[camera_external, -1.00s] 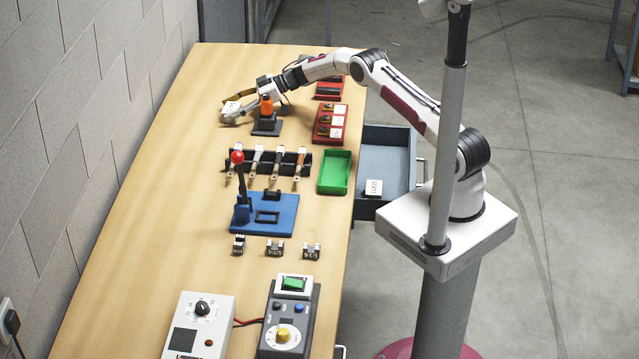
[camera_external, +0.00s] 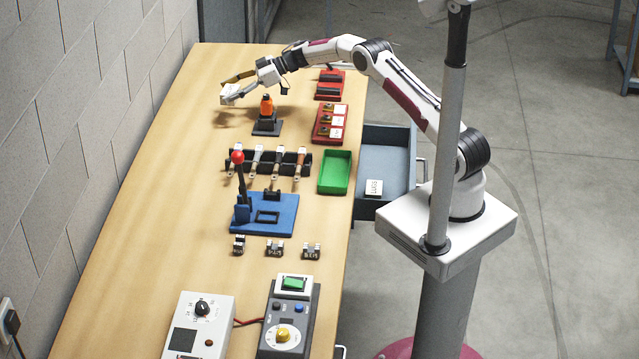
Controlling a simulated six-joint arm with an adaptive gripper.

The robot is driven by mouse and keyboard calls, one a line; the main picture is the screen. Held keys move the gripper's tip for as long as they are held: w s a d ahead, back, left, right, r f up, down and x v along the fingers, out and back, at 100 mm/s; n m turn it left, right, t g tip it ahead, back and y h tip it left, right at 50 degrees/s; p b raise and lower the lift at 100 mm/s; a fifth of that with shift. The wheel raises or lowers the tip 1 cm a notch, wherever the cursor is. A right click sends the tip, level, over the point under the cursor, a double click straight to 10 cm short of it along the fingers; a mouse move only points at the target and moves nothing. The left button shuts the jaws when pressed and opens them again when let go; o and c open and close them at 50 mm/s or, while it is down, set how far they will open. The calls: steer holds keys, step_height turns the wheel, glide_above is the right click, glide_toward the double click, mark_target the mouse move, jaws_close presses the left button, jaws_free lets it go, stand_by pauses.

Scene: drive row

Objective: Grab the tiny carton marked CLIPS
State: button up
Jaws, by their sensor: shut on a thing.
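My gripper (camera_external: 230,89) is shut on a small white carton (camera_external: 231,88) and holds it above the far left part of the table. The fingers cover much of the carton, and I cannot read its label, so I cannot tell from this view that it says CLIPS. Another small white carton (camera_external: 374,188) with dark lettering lies in the open grey drawer at the table's right side. Its lettering is too small to read with certainty.
An orange-topped piece on a black base (camera_external: 266,124) stands just right of and below my gripper. The table's left strip (camera_external: 150,210) is clear.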

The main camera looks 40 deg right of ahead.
mark_target(234, 93)
steer(key=shift+r, duration=1.6)
